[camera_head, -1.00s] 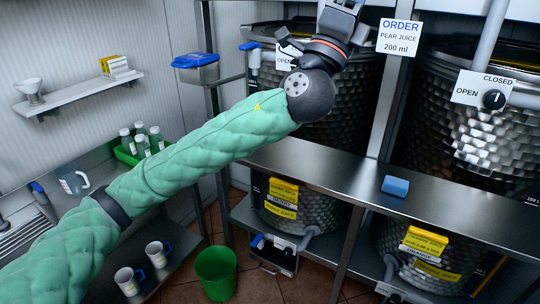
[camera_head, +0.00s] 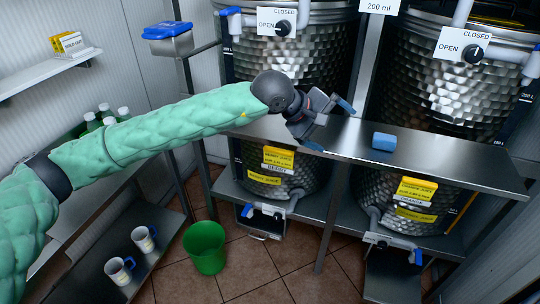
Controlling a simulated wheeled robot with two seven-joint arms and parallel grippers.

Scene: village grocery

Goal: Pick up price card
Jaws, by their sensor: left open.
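My left gripper (camera_head: 330,126) is open and empty over the steel counter (camera_head: 450,158), its blue-tipped fingers pointing right. A small blue block (camera_head: 384,142) sits on the counter just right of the fingers, apart from them. Yellow printed cards (camera_head: 278,157) show on the lower left tank, below the counter edge, and more yellow cards (camera_head: 416,188) on the lower right tank. A small stack of yellow and white cards (camera_head: 68,45) is on the wall shelf at left. I cannot tell which is the price card. My right gripper is not in view.
Two large steel tanks stand behind the counter, with valve signs (camera_head: 463,45). A green bucket (camera_head: 205,246) is on the tiled floor. The counter's right part is clear.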

